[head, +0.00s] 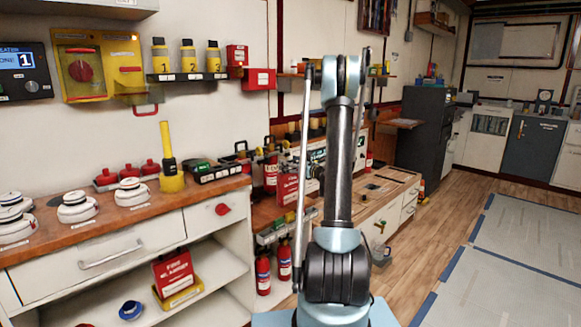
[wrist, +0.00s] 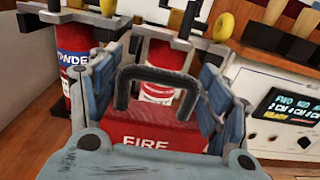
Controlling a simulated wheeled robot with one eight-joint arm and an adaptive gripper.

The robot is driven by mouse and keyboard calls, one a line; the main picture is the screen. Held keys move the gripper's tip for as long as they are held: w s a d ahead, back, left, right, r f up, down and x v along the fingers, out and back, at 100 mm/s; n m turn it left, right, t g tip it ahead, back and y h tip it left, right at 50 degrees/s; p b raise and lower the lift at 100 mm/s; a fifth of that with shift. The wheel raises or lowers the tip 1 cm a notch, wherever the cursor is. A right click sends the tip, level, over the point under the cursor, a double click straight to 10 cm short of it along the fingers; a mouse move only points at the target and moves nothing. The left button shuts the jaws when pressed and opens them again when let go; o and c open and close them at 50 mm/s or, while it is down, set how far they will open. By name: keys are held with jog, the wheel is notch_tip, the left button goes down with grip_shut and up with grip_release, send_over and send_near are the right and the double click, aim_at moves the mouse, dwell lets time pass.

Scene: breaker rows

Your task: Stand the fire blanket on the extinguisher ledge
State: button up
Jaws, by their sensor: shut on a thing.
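The fire blanket is a red box with white FIRE lettering and a black handle. In the wrist view the blanket (wrist: 150,137) sits between the fingers of my gripper (wrist: 163,88), which is shut on it around the handle. In the head view a red lettered box that looks like the blanket (head: 287,190) shows left of my arm, and the arm hides most of the gripper. Red extinguishers stand just beyond the blanket in the wrist view, one at left (wrist: 75,65) and one behind the handle (wrist: 163,75). I cannot tell which surface is the extinguisher ledge.
A wooden counter (head: 140,215) with smoke detectors and a yellow torch-like object (head: 168,160) lies at left. A red lettered box (head: 172,270) stands in a yellow holder on the shelf below. A panel with a display (wrist: 290,110) is at right in the wrist view. The floor at right is clear.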

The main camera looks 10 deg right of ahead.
jog(key=o, duration=2)
